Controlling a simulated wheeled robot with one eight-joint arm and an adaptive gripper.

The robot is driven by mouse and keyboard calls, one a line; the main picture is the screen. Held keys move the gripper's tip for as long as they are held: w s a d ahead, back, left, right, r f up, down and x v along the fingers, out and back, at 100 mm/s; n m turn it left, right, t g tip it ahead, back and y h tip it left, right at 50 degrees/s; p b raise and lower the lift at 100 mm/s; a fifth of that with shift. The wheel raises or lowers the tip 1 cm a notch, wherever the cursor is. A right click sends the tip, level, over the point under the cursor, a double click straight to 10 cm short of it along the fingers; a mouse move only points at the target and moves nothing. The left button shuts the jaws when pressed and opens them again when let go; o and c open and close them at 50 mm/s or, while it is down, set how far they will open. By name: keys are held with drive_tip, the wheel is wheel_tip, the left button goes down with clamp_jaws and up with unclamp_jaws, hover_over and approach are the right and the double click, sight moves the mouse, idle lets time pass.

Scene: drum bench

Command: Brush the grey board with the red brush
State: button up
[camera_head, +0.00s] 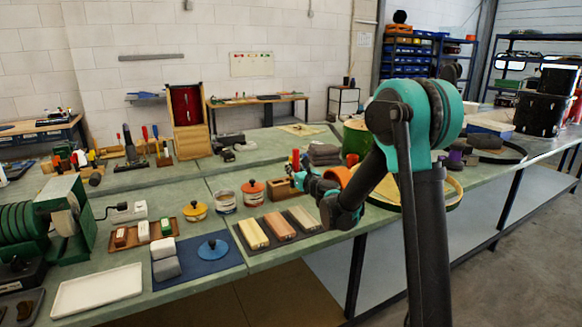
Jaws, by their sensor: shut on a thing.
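The grey board (302,218) lies flat at the right end of a dark mat (250,251), beside a reddish-brown board (279,226) and a yellowish board (253,234). My gripper (298,181) is behind and above the grey board, small and partly covered by my own wrist. It is shut on the red brush (295,159), whose red part shows upright at the jaws. The brush's lower end is hidden or too small to make out, and I see no contact with the board.
A wooden block (278,190) and an orange-lidded pot (253,192) stand close left of my gripper. A round wooden-rimmed drum (453,192) is to the right. A blue mat (215,265) and a white tray (97,290) lie at the left front.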

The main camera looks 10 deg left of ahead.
sight(295, 191)
drive_tip(key=shift+f, duration=2.55)
drive_tip(key=shift+f, duration=1)
idle(0.8)
drive_tip(key=shift+s+d, duration=0.15)
drive_tip(key=shift+s, duration=0.05)
drive_tip(key=shift+v, duration=1.3)
drive_tip(key=shift+s+d, duration=0.1)
drive_tip(key=shift+v, duration=1.4)
drive_tip(key=shift+s, duration=0.1)
drive_tip(key=shift+v, duration=1.4)
